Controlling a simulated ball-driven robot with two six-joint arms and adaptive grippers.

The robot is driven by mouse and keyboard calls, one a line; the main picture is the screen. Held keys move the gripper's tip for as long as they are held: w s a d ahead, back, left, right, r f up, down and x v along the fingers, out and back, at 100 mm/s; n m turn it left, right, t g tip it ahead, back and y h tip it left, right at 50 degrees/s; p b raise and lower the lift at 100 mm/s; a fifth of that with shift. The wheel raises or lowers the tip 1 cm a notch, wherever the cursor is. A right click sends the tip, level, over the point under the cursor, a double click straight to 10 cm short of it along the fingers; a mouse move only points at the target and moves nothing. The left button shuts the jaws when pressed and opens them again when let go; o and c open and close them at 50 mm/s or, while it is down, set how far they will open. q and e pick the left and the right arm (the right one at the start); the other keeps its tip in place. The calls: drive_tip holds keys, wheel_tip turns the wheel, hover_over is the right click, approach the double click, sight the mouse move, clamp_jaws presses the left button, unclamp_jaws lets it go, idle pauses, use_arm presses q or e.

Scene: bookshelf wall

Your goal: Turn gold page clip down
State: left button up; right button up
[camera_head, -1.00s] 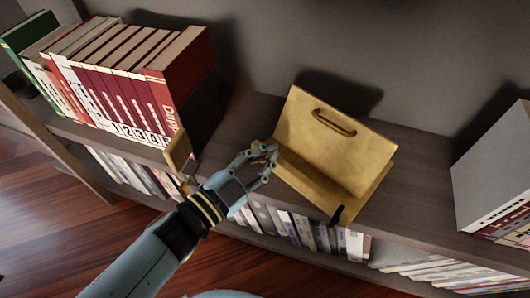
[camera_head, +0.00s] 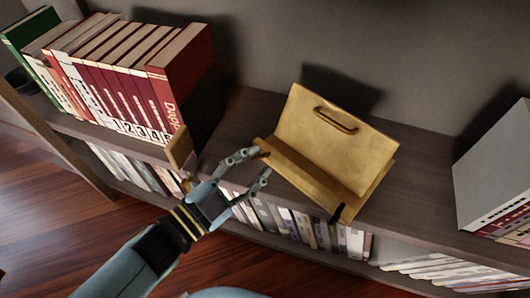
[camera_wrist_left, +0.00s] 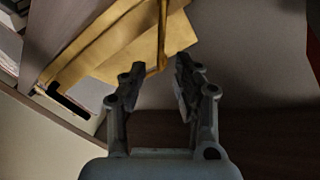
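A gold book stand (camera_head: 330,138) with a slot in its back panel stands on the shelf; it also shows in the left wrist view (camera_wrist_left: 105,45). A small gold-orange piece (camera_head: 262,151), seemingly the gold page clip, sits at the left end of its front ledge. In the left wrist view a thin gold bar (camera_wrist_left: 162,35) stands just beyond my fingertips. A black clip (camera_head: 338,212) is at the ledge's right end and shows at the left in the wrist view (camera_wrist_left: 66,100). My left gripper (camera_head: 262,165) is open beside the ledge's left end. My right gripper is not in view.
Red and white books (camera_head: 125,75) stand at the left on the dark wood shelf (camera_head: 410,190). A grey-sided box or book (camera_head: 495,165) stands at the right. More books (camera_head: 300,230) fill the shelf below. The shelf behind the stand is clear.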

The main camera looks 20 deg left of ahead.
use_arm(q)
drive_tip(key=v, duration=0.8)
drive_tip(key=shift+s, duration=0.1)
